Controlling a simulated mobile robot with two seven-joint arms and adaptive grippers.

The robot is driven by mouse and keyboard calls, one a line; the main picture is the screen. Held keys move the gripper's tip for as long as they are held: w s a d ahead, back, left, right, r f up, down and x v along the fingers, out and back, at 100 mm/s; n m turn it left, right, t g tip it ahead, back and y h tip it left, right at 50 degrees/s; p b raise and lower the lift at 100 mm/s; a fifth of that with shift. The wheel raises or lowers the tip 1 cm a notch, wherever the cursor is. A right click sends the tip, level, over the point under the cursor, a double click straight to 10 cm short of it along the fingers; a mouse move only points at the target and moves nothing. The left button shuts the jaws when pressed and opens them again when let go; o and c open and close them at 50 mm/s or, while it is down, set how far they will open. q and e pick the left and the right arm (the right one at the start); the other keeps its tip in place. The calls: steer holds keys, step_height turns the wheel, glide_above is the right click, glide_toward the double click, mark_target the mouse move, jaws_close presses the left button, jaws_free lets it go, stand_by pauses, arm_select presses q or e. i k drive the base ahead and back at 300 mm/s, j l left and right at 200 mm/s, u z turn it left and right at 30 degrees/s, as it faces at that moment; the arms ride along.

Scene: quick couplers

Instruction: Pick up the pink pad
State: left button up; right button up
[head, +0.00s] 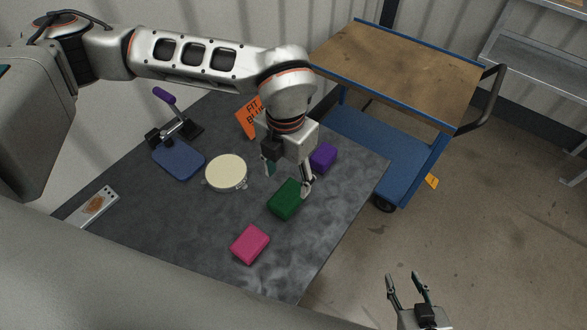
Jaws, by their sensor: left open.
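The pink pad (250,244) lies flat on the dark table near its front edge. My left gripper (288,182) is open and points down over the table, behind and to the right of the pink pad. Its fingers are by the green pad (287,200), one at its right side. I cannot tell whether they touch it. My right gripper (407,280) is at the bottom right, off the table over the floor, with its fingers apart and nothing between them.
On the table (150,238) are a purple block (323,157), a round cream disc (226,173), a blue pad (179,160), a purple-handled clamp (166,97) and an orange sign (249,119). A cart (400,70) stands behind right. The table's front right is clear.

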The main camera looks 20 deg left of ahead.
mark_target(251, 241)
steer(key=k+l, duration=0.2)
steer(key=k, duration=0.3)
steer(key=k+l, duration=0.2)
steer(key=k, duration=0.25)
steer(key=k+l, duration=0.25)
steer(key=k, duration=0.25)
